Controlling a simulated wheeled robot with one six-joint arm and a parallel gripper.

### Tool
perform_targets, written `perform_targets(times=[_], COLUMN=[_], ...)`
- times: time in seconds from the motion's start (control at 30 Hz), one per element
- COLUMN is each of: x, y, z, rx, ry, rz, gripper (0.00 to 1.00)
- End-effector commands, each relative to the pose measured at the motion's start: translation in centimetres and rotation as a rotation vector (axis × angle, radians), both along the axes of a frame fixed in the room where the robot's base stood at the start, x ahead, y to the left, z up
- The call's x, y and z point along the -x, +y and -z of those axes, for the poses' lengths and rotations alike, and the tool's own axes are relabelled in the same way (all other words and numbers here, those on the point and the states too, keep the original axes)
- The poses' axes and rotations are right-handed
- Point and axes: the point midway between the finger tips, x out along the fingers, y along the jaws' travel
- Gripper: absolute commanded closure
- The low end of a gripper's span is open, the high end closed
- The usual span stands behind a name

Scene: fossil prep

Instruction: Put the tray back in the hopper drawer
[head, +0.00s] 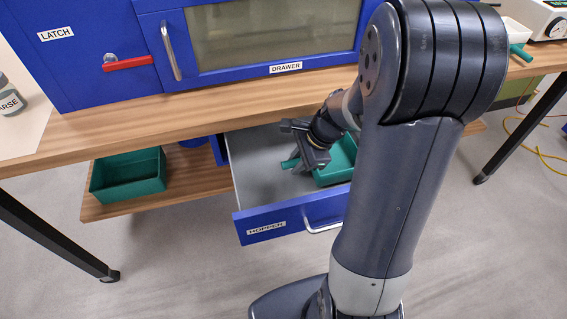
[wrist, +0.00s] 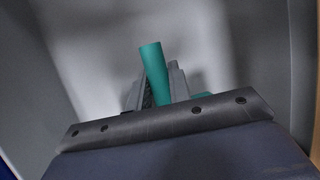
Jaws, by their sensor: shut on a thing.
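The hopper drawer (head: 252,199), blue-fronted with a grey inside and a HOPPER label, stands pulled open below the table. A teal tray (head: 339,166) is inside the drawer at its right side, partly hidden by my arm. My gripper (head: 294,161) is down in the drawer, left of the tray, shut on the tray's teal handle. In the wrist view the handle (wrist: 153,72) stands between the two fingers, and a bit of teal shows to their right. Whether the tray rests flat on the drawer floor cannot be told.
Another teal bin (head: 128,178) sits on the lower shelf, left of the drawer. A blue cabinet with a red latch (head: 126,63) and a DRAWER-labelled front (head: 286,68) stands on the table (head: 120,125). Table legs stand at both sides.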

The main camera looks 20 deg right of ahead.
Motion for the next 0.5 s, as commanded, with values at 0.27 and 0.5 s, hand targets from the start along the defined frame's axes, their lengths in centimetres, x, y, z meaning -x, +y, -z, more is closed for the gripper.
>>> perform_targets(times=[0.27, 0.5], x=[-1.6, -1.6], y=[3.2, 3.1], z=[0.7, 1.1], rx=[0.0, 0.001], ry=[0.002, -0.002], rz=[-0.002, -0.001], gripper=[1.0, 1.0])
